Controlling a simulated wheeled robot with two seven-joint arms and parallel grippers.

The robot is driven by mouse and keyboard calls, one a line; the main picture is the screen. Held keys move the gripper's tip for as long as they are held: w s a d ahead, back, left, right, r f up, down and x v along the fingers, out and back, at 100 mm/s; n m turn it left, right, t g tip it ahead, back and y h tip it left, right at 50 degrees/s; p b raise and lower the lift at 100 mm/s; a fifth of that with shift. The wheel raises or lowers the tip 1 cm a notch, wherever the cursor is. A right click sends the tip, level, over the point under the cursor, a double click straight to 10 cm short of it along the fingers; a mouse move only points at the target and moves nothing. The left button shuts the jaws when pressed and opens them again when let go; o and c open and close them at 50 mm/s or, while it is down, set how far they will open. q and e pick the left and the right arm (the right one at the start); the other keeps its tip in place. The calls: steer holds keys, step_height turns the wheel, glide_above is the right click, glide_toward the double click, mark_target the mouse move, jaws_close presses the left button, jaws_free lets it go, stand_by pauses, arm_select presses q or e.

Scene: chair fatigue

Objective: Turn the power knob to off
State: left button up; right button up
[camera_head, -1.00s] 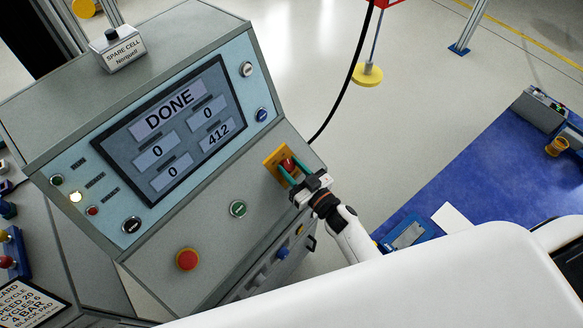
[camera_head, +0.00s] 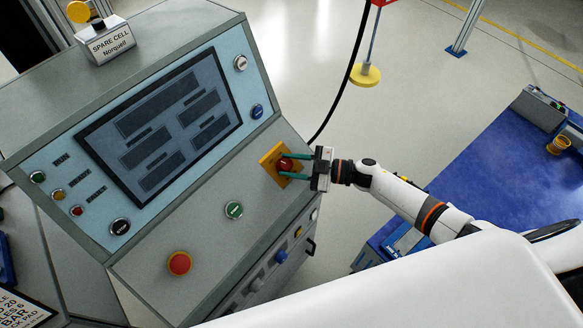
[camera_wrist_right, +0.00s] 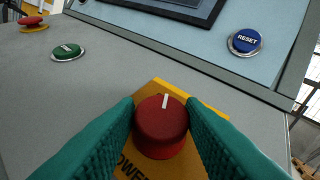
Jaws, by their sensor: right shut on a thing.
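The red power knob (camera_wrist_right: 160,128) sits on a yellow plate (camera_wrist_right: 215,112) on the console's sloped panel. Its white mark points up in the right wrist view. In the head view the knob (camera_head: 286,164) is on its yellow plate (camera_head: 268,161) at the panel's right side. My right gripper (camera_head: 287,168) has its green fingers on both sides of the knob, shut on it; the fingers also show in the right wrist view (camera_wrist_right: 160,122). The console screen (camera_head: 160,125) is dark, with blank boxes. My left gripper is not in view.
A green button (camera_head: 234,210) and a red mushroom button (camera_head: 179,263) are on the same panel. A blue reset button (camera_wrist_right: 245,41) is on the upper panel. A blue-topped table (camera_head: 480,180) stands to the right, and a black cable (camera_head: 350,75) hangs behind the console.

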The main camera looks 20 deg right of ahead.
steer(key=shift+w+d+n+g+y, duration=0.1)
steer(key=shift+n+g+y, duration=0.2)
steer(key=shift+n+g, duration=0.45)
steer(key=shift+r, duration=0.1)
steer(key=o, duration=1)
steer(key=b+v, duration=0.3)
steer(key=v, duration=0.9)
steer(key=shift+b, duration=0.4)
